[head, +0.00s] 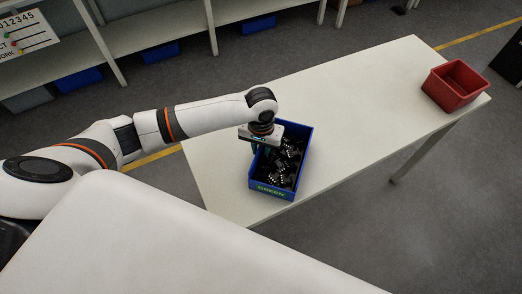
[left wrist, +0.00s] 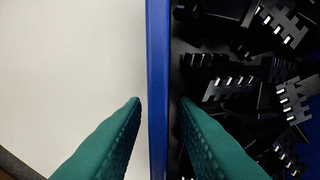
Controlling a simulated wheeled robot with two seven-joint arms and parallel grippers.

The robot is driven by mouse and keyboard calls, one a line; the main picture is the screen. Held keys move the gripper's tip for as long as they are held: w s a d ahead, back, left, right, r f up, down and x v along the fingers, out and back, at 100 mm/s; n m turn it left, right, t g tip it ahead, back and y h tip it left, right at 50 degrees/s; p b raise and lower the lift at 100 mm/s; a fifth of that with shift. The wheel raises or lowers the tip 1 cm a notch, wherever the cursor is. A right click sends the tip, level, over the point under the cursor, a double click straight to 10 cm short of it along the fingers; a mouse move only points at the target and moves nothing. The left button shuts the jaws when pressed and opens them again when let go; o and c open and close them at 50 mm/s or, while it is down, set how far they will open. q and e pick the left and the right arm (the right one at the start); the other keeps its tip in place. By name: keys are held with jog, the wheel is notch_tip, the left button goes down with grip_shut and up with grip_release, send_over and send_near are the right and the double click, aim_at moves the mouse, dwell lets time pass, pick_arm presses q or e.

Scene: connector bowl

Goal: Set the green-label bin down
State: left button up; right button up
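The green-label bin (head: 272,192) is a blue open box with "GREEN" on its near wall, filled with black connectors. In the head view it appears to rest on the near end of the white table. My left gripper (head: 256,146) is at the bin's left wall, pointing down. In the left wrist view the green fingers (left wrist: 160,104) straddle the blue bin wall (left wrist: 157,60), one outside and one inside. A small gap shows on each side of the wall, so the gripper is open. My right gripper is not in view.
A red bin (head: 454,86) stands at the far right end of the white table (head: 350,100). The table between the two bins is clear. A pale surface (head: 180,250) fills the near foreground. Shelves with blue bins (head: 160,52) stand at the back.

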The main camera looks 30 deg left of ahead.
pick_arm(q)
notch_tip(320, 180, up, 10)
jog(key=shift+r+b, duration=0.25)
jog(key=shift+b, duration=0.1)
jog(key=shift+s, duration=0.1)
dwell(0.4)
